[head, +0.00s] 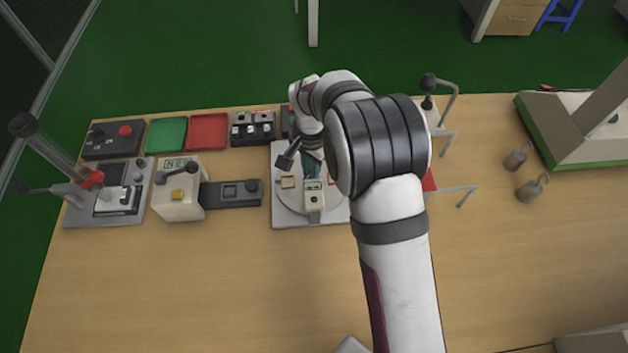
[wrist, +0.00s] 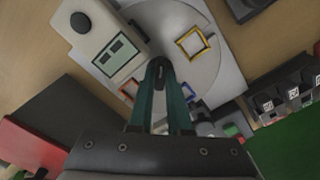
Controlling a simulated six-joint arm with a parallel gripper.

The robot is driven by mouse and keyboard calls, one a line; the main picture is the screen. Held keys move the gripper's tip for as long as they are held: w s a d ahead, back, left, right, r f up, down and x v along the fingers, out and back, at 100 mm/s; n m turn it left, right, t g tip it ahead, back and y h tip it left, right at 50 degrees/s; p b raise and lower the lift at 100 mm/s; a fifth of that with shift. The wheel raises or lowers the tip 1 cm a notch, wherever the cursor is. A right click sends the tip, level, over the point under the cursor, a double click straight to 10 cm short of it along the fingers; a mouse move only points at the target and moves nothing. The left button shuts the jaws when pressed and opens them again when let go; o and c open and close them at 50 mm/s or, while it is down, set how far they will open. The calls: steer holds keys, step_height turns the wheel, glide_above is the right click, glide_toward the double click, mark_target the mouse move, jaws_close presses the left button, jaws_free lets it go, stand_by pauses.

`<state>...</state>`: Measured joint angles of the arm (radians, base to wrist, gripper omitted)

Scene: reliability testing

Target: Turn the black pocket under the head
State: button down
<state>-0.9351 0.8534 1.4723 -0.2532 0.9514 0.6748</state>
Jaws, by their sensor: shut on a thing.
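A pale round turntable (wrist: 210,72) lies on a grey base plate (head: 283,219). A yellow-framed pocket (wrist: 192,43) on it is clear to see; it also shows in the head view (head: 288,182). A red-framed pocket (wrist: 130,88) and a blue-framed pocket (wrist: 187,91) are partly hidden by my gripper. I cannot make out the black pocket. The cream head (wrist: 98,35), with a small display and a black knob, reaches over the disc's edge; it is at the near side in the head view (head: 314,199). My gripper (wrist: 160,68) is shut on a dark knob near the disc's middle.
Left of the plate are a dark slide unit (head: 231,194), a cream box with a lever (head: 180,198), and a green tray (head: 166,134) and red tray (head: 208,131). Metal weights (head: 530,190) stand at the right. The table's front is largely clear.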

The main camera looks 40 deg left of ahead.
steer(key=c, duration=1)
jaws_free()
steer(key=shift+r, duration=2.25)
